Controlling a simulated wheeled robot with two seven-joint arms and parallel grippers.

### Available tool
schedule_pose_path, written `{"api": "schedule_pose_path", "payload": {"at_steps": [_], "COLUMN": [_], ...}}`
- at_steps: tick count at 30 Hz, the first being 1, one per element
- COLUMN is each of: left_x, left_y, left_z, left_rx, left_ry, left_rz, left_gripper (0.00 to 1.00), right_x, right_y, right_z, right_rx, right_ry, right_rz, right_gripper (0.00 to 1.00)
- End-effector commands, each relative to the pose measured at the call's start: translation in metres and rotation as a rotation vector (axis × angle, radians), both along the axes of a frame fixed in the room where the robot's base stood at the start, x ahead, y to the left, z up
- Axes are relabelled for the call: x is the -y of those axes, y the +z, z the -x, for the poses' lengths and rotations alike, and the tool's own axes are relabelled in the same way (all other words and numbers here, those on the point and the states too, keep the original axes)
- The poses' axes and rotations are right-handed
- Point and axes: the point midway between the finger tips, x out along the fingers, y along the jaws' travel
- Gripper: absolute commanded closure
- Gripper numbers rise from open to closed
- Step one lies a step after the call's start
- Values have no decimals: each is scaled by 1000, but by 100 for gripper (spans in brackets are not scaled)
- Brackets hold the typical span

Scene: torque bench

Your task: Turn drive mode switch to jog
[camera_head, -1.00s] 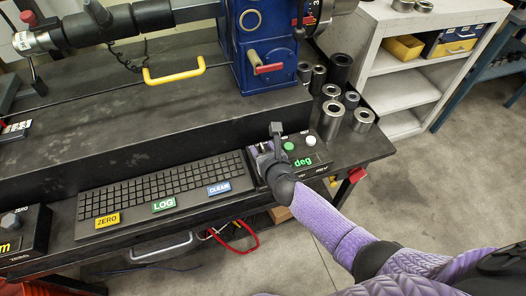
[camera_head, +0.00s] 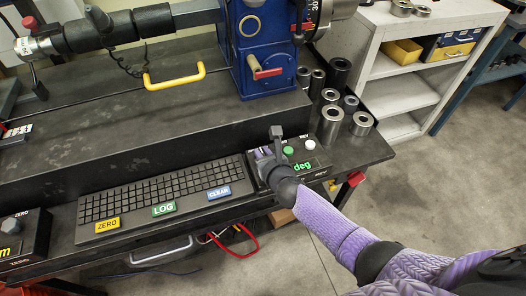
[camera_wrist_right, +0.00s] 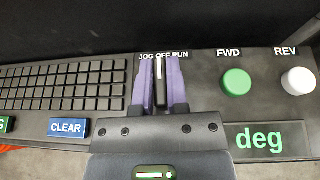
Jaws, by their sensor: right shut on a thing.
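The drive mode switch (camera_wrist_right: 161,92) is a black knob with a white line, on the dark control panel (camera_wrist_right: 205,85) under the label JOG OFF RUN (camera_wrist_right: 163,55). Its white line points close to OFF, leaning slightly toward JOG. My right gripper (camera_wrist_right: 162,80) has its purple fingers on either side of the knob, shut on it. In the head view my right gripper (camera_head: 264,154) is over the left part of the panel and hides the switch. My left gripper is in neither current view.
Right of the switch are a green FWD button (camera_wrist_right: 236,82), a white REV button (camera_wrist_right: 298,81) and a green "deg" display (camera_wrist_right: 260,140). A keypad (camera_head: 165,190) lies to the left. Metal sockets (camera_head: 331,122) stand behind the panel.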

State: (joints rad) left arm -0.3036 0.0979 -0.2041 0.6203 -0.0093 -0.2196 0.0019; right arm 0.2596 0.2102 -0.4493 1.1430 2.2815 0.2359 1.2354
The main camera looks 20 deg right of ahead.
Motion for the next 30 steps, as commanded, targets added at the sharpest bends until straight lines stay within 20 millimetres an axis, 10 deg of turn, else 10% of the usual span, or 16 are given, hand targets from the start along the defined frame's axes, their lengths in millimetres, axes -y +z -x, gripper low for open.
{"api": "schedule_pose_path", "payload": {"at_steps": [30], "left_x": [1], "left_y": [-17], "left_z": [1], "left_rx": [-3], "left_ry": [0], "left_rz": [3], "left_gripper": [4], "right_x": [1], "right_y": [-3], "right_z": [0], "right_rx": [-3], "right_ry": [694], "right_rz": [0], "right_gripper": [100]}}
